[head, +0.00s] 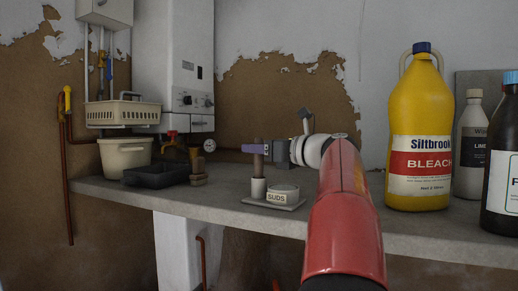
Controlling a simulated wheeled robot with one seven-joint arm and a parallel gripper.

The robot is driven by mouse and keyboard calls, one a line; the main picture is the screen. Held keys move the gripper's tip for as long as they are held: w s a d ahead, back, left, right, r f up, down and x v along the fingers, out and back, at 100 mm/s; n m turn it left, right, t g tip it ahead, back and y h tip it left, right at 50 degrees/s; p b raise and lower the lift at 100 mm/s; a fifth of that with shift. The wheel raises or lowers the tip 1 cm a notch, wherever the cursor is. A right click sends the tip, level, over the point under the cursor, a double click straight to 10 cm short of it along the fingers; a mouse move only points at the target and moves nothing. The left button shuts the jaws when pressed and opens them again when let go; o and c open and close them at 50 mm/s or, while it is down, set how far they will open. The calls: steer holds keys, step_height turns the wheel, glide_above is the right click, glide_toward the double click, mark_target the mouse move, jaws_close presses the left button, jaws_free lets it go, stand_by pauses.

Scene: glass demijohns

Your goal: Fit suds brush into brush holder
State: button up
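My gripper (250,148), with purple fingers, reaches left from my arm. Its fingers cross the upper part of an upright brown brush handle (258,168); whether they are closed on it cannot be told from this side. The lower end of the handle meets a narrow white cylinder (258,189), and I cannot tell whether this is a cup or part of the brush. Right beside it, a wider, short white cup marked SUDS (276,197) stands on a grey base plate (290,207). The inside of the cup is mostly hidden.
A yellow bleach bottle (420,125), a white bottle (471,145) and a dark bottle (503,180) stand at the right of the counter (222,205). At the left are a black tray (152,175), a cream tub (124,158) and a brown object (197,172).

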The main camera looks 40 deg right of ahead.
steer(key=shift+f, duration=0.1)
steer(key=shift+f+b, duration=0.15)
steer(key=shift+b, duration=0.35)
steer(key=shift+s+d, duration=0.1)
steer(key=shift+s, duration=0.1)
steer(key=v, duration=0.7)
steer(key=shift+s+d, duration=0.15)
